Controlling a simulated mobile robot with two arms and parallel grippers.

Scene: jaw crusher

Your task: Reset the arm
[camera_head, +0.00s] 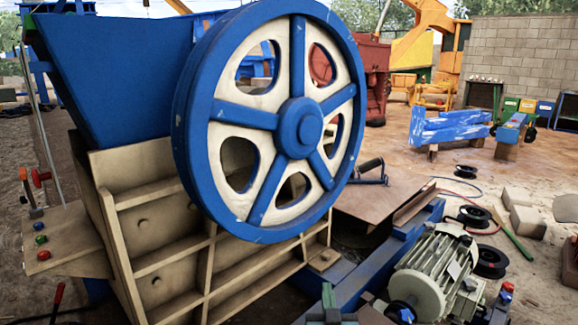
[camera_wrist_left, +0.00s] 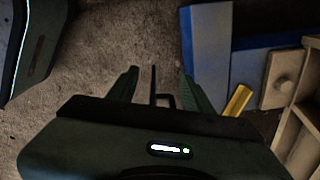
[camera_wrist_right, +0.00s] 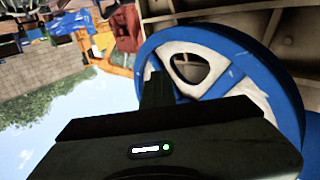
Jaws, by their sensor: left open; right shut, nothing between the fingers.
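My left gripper (camera_wrist_left: 160,74) is open above the sandy ground in the left wrist view. A thin dark rod with a small bracket (camera_wrist_left: 163,98) shows between its fingers; I cannot tell whether it touches them. My right gripper (camera_wrist_right: 157,76) is shut and empty in the right wrist view. It points toward the large blue and cream flywheel (camera_wrist_right: 212,85), with no clear contact. Its tip (camera_head: 328,297) appears small at the bottom edge of the head view. The flywheel also shows in the head view (camera_head: 297,128), on the side of the jaw crusher. I cannot make out the left gripper there.
A blue hopper (camera_head: 110,75) rises above the cream ribbed crusher body (camera_head: 165,235). A control panel (camera_head: 65,240) with coloured buttons and a red lever (camera_head: 41,178) is at left. An electric motor (camera_head: 435,270) stands at lower right. Blocks (camera_head: 527,221) lie on open ground at right.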

